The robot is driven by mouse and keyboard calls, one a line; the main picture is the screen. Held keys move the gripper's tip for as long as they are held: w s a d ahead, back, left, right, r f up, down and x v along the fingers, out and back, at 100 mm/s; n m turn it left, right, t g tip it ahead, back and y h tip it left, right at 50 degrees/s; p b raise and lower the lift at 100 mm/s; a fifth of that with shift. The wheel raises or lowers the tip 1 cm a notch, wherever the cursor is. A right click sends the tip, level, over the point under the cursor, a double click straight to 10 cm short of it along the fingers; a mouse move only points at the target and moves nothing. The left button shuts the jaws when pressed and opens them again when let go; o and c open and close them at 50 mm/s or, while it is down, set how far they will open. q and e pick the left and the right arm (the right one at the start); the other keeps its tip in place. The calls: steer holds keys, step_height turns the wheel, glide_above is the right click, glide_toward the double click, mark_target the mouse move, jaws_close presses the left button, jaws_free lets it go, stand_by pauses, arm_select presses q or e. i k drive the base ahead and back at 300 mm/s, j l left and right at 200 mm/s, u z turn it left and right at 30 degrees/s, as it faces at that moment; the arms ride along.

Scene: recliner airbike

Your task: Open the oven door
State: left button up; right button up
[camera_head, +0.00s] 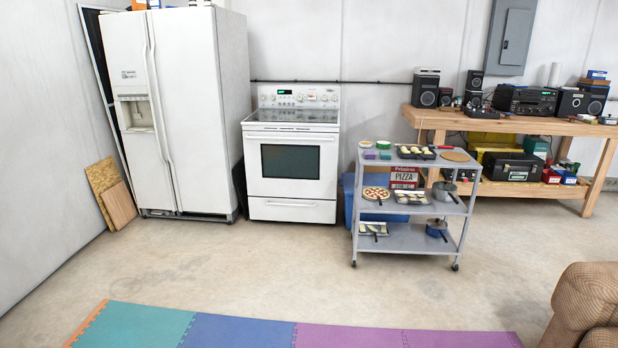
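A white oven (291,211) stands against the back wall, left of the picture's middle. Its door (254,160) is shut, with a dark window (290,161) in it and a white handle bar (290,138) across its top. A drawer front with its own handle (290,204) sits below the door. The cooktop and a control panel (300,96) with a green display are above. Neither of my grippers shows in the head view, and the oven stands some way off across the floor.
A white fridge (182,120) stands left of the oven. A grey wheeled cart (408,238) with food and pans stands to its right, before a wooden workbench (420,121). Coloured floor mats (240,331) and a brown recliner (585,300) are nearer. The concrete floor before the oven is clear.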

mark_target(279, 164)
steer(key=i, duration=2.3)
